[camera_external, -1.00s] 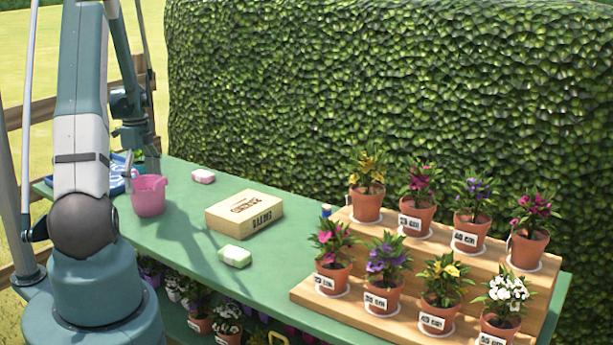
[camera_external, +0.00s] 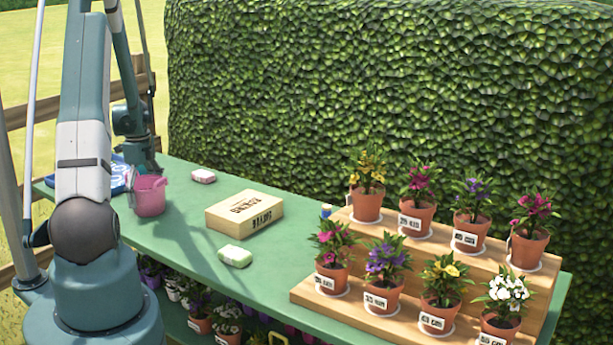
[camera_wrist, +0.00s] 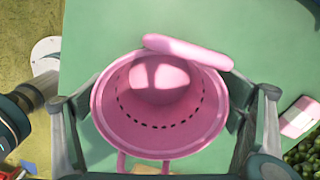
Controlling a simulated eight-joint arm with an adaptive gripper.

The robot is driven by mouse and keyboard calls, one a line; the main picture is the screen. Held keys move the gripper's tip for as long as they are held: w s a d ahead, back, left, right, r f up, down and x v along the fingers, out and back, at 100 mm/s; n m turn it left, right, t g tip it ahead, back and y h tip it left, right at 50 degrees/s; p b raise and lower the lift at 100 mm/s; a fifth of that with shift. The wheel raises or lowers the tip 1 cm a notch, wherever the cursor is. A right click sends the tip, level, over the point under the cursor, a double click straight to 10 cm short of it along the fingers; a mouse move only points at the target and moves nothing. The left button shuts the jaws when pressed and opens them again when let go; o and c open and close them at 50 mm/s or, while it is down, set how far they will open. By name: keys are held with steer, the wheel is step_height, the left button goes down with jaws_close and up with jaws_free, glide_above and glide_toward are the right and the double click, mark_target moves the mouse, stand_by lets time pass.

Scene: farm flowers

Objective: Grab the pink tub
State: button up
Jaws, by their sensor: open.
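The pink tub (camera_external: 150,196) stands on the green table at the left of the external view, close to my arm. In the wrist view the tub (camera_wrist: 160,135) is seen from above, its round mouth facing the camera and a pink handle (camera_wrist: 188,50) across its upper rim. My gripper (camera_wrist: 160,108) is open, with one finger on each side of the tub. Whether the fingers touch its wall I cannot tell. In the external view only part of my gripper (camera_external: 132,188) shows at the tub's left side.
A blue tray (camera_external: 116,172) lies left of the tub, partly hidden by my arm. A pink-and-white block (camera_external: 203,176), a cardboard box (camera_external: 244,212) and a pale green block (camera_external: 235,256) lie to the right. Potted flowers stand on a wooden step stand (camera_external: 345,300) farther right.

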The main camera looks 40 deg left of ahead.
steer(key=shift+f, duration=0.75)
steer(key=c, duration=0.9)
